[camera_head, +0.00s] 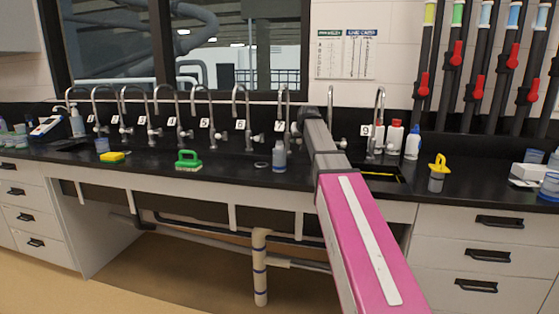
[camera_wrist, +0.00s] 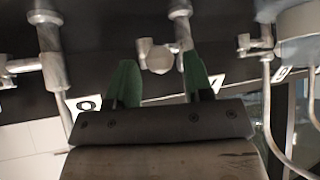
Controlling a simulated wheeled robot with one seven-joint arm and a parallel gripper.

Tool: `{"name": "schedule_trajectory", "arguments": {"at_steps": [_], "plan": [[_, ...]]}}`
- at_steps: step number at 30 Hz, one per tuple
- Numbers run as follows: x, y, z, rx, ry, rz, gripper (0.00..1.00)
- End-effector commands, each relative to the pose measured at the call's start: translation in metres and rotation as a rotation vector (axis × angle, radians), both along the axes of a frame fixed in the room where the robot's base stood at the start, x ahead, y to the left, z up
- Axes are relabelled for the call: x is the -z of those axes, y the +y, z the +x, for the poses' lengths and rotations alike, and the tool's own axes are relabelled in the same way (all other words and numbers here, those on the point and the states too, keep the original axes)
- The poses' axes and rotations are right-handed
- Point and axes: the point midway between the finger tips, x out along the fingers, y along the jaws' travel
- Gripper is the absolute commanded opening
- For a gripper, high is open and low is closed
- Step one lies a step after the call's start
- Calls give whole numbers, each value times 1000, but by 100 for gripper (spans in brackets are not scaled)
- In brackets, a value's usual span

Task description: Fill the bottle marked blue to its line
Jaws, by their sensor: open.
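A small grey-blue bottle (camera_head: 279,157) stands upright on the black counter below the tap numbered 7 (camera_head: 283,105). I cannot read its marking, line or fill level. In the wrist view my gripper (camera_wrist: 160,74) is open, with its two green fingers apart. A metal tap knob (camera_wrist: 157,57) shows between or just beyond the fingertips; I cannot tell whether they touch it. In the head view my grey and pink arm reaches to the taps and hides the gripper. A pale rounded thing (camera_wrist: 302,32) shows at the wrist view's upper right, partly cut off.
Other numbered taps line the wall. Red-capped white bottles (camera_head: 393,137) and a blue-capped white bottle (camera_head: 412,144) stand right of my arm. A green brush (camera_head: 188,161), yellow sponge (camera_head: 111,157) and yellow-topped jar (camera_head: 437,176) are on the counter. The counter's front middle is mostly clear.

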Motion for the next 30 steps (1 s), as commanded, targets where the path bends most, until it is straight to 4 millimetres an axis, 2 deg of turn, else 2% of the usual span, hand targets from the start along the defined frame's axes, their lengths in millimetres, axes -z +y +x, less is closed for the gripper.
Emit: {"name": "schedule_trajectory", "arguments": {"at_steps": [15, 30], "plan": [[-37, -3, -38, 0, -1, 0, 47], [-41, -4, -41, 0, 0, 0, 47]]}}
